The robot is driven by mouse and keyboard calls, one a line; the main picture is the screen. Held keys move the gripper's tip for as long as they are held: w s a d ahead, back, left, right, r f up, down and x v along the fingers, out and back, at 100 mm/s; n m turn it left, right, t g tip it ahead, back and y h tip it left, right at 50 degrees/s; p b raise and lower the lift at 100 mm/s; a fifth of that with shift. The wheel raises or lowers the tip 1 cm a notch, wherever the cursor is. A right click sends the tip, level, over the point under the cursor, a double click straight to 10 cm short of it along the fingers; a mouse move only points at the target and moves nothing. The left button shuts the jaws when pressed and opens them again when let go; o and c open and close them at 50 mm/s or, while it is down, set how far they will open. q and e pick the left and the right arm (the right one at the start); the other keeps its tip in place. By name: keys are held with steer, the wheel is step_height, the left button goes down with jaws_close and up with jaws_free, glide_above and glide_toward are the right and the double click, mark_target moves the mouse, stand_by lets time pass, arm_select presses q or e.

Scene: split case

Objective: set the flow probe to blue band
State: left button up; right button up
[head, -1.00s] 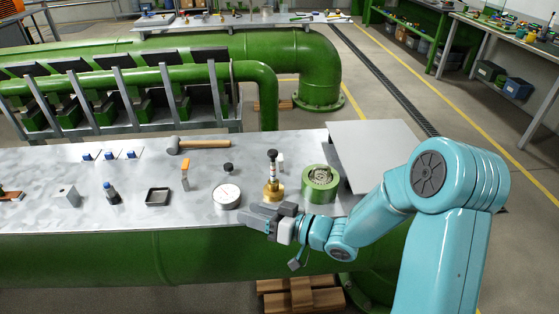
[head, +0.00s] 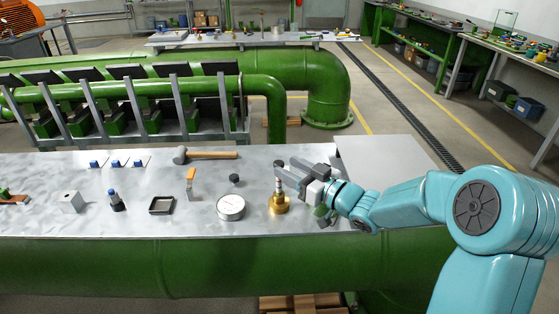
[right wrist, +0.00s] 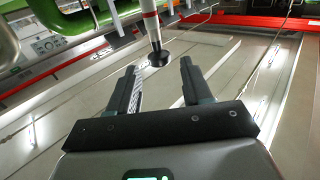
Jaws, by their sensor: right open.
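The flow probe (head: 279,203) stands upright on the metal bench top, with a brass base and a thin stem topped by a dark knob. In the right wrist view its pale stem (right wrist: 152,28) with a red band hangs from the top edge and ends in the black knob (right wrist: 159,58). No blue band can be made out. My left gripper is not in view.
A round dial gauge (head: 231,207) stands left of the probe, with a small black knob (head: 234,178) behind it. A green round part (head: 323,212) is partly hidden under my right gripper. A mallet (head: 208,155) lies farther back. A bare plate (head: 385,160) lies at right.

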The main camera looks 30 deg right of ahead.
mark_target(279, 163)
steer(key=x, duration=0.4)
steer(key=shift+w, duration=0.15)
jaws_close()
step_height(279, 163, down, 3)
steer(key=b, duration=0.2)
steer(key=shift+b, duration=0.35)
steer(key=shift+r, duration=0.2)
jaws_free()
steer(key=shift+r, duration=0.1)
